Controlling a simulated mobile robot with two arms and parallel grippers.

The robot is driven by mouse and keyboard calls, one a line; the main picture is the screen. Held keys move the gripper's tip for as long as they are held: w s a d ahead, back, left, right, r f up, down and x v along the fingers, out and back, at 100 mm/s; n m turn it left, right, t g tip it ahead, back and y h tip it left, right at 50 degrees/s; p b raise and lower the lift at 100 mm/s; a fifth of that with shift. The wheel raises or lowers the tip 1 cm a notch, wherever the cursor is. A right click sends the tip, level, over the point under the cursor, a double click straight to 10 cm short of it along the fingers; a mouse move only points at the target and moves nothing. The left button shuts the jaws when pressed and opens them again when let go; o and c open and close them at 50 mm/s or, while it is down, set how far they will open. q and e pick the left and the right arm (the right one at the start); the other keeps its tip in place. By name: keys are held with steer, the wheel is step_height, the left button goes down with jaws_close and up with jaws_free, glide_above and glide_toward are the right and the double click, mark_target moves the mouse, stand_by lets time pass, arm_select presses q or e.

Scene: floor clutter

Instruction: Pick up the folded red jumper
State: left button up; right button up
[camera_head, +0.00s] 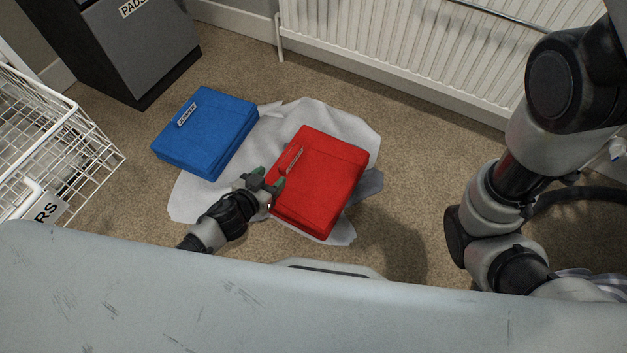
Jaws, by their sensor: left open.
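The folded red jumper (325,178) lies on a crumpled white cloth (190,203) on the carpet, in the middle of the head view. It is a thick, neat block with a small label on its upper left side. My left gripper (267,181) is at the jumper's left edge, open, with its green-tipped fingers close to that edge. I cannot tell whether they touch it. My right arm stands at the right of the view, and its gripper does not show.
A folded blue garment (208,131) lies left of the red jumper, partly on the cloth. A white wire basket (97,150) stands at the left, a dark grey cabinet (150,45) behind it. A white radiator (400,45) lines the back wall.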

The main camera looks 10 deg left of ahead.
mark_target(281, 170)
arm_select(q)
steer(key=shift+w+d+f, duration=0.2)
steer(key=shift+w+f, duration=0.15)
steer(key=shift+w, duration=0.25)
steer(key=b+x, duration=0.4)
steer(key=shift+f, duration=0.35)
steer(key=shift+w+d, duration=0.2)
steer(key=shift+w, duration=0.15)
jaws_close()
steer(key=shift+r, duration=0.1)
